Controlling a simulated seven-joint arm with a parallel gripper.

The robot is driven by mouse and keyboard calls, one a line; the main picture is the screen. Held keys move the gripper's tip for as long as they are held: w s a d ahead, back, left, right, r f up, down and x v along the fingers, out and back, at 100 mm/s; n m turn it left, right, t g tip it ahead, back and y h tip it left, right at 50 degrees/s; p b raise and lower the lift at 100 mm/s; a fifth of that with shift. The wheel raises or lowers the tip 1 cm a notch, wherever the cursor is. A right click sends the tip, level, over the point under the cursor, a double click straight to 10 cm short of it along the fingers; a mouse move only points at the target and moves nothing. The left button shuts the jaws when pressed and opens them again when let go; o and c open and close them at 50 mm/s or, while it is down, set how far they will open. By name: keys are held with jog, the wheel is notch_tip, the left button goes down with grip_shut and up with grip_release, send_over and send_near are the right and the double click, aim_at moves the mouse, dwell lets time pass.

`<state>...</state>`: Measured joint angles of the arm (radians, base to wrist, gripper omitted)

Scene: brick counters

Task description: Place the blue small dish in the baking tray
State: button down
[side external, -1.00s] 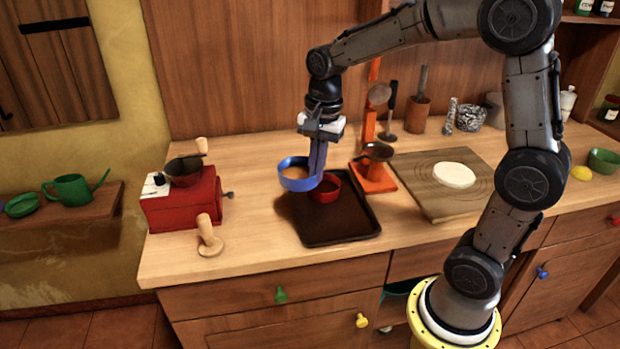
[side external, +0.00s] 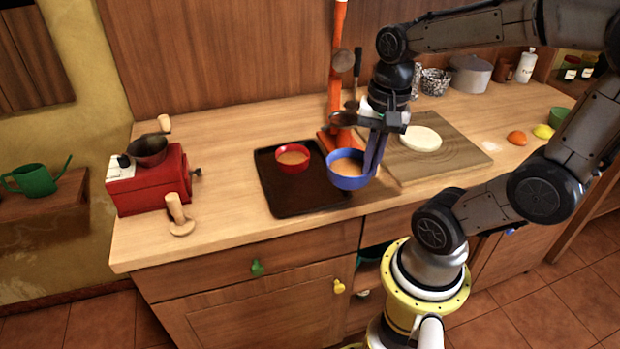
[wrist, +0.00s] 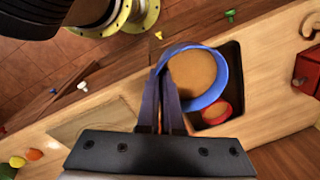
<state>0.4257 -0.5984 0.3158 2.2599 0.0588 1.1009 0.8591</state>
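The blue small dish (side external: 349,182), with orange-brown contents, hangs at my gripper (side external: 373,170), above the right part of the dark baking tray (side external: 290,200). It also shows in the wrist view (wrist: 222,88). My gripper's fingers (wrist: 162,72) are closed on the dish's rim, at its right in the side view. The dish looks roughly level. It covers part of the tray's right side, and its exact height above the tray is hard to tell. A red dish (side external: 292,168) with similar contents stands in the back part of the tray.
An orange stand (side external: 335,90) rises just behind the tray. A wooden board (side external: 455,158) with white dough (side external: 420,139) lies to the right. A red grinder (side external: 150,185) and a wooden stamp (side external: 178,215) are at the left. The tray's front left is bare.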

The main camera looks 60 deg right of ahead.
jog(key=w+d+f, duration=0.3)
jog(key=w+f, duration=0.1)
jog(key=w, duration=0.3)
send_over(320, 194)
jog(key=s, duration=0.1)
jog(key=f, duration=0.4)
jog(key=shift+s+a, duration=0.1)
jog(key=shift+s, duration=0.1)
jog(key=shift+w+f, duration=0.15)
jog(key=shift+f, duration=0.05)
jog(key=shift+w+d+f, duration=0.1)
jog(key=shift+w+f, duration=0.1)
jog(key=shift+f, duration=0.8)
jog(key=shift+w+d+f, duration=0.1)
jog(key=shift+w+f, duration=0.05)
jog(key=shift+f, duration=0.8)
jog(key=shift+f, duration=0.15)
jog(key=c, duration=1.1)
grip_release()
